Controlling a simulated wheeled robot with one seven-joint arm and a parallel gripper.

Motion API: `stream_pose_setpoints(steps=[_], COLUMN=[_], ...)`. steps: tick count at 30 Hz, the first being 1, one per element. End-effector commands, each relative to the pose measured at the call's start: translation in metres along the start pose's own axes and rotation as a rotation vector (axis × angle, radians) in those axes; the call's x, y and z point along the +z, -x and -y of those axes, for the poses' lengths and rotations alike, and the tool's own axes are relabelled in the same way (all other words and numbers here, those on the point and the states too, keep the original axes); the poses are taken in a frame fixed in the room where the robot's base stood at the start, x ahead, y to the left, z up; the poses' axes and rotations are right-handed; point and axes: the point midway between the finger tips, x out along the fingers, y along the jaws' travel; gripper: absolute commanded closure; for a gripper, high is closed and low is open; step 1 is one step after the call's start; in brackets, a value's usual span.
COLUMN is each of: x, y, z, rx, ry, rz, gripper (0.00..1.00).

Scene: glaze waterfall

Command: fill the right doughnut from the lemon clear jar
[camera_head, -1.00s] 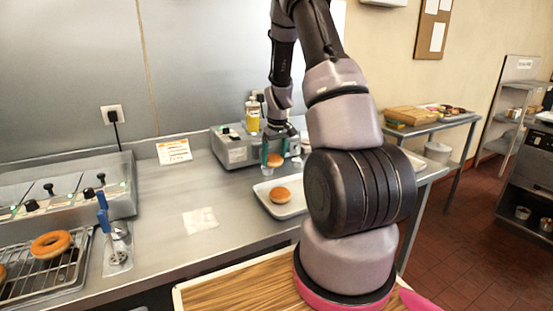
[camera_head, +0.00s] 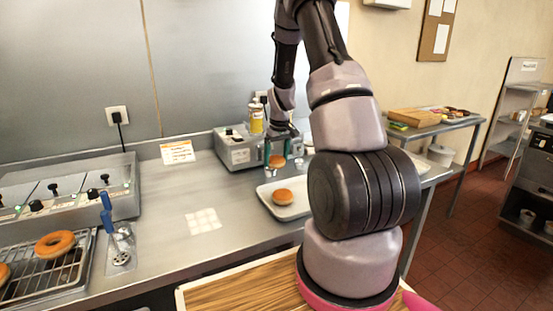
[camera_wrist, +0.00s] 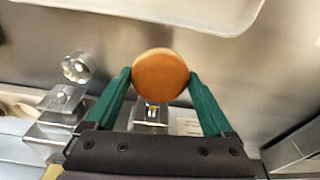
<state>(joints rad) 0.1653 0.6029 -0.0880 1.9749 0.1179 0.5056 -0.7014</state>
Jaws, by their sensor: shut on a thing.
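My gripper (camera_head: 277,151) is shut on a round, golden-brown doughnut (camera_head: 277,161), held up in front of the grey filling machine (camera_head: 234,152). In the wrist view the held doughnut (camera_wrist: 160,76) sits between the two green fingers. Another filled-type doughnut (camera_head: 283,196) lies on the white tray (camera_head: 270,209) below. A bottle with yellow contents (camera_head: 256,120) stands at the machine's top; I cannot tell whether it is the lemon clear jar. A shiny round metal part (camera_wrist: 76,67) shows left of the doughnut in the wrist view. My arm hides the machine's right side.
A ring doughnut (camera_head: 55,244) lies on a wire rack (camera_head: 62,268) at the left.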

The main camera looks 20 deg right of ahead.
Motion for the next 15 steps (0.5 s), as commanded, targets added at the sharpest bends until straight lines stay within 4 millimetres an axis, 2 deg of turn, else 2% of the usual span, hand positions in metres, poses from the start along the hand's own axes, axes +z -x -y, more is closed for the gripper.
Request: stream_pose_setpoints(steps=[15], x=[-0.007], y=[-0.0008], z=[-0.0006], rx=[0.0], ry=[-0.001], rz=[-0.001], gripper=[0.69])
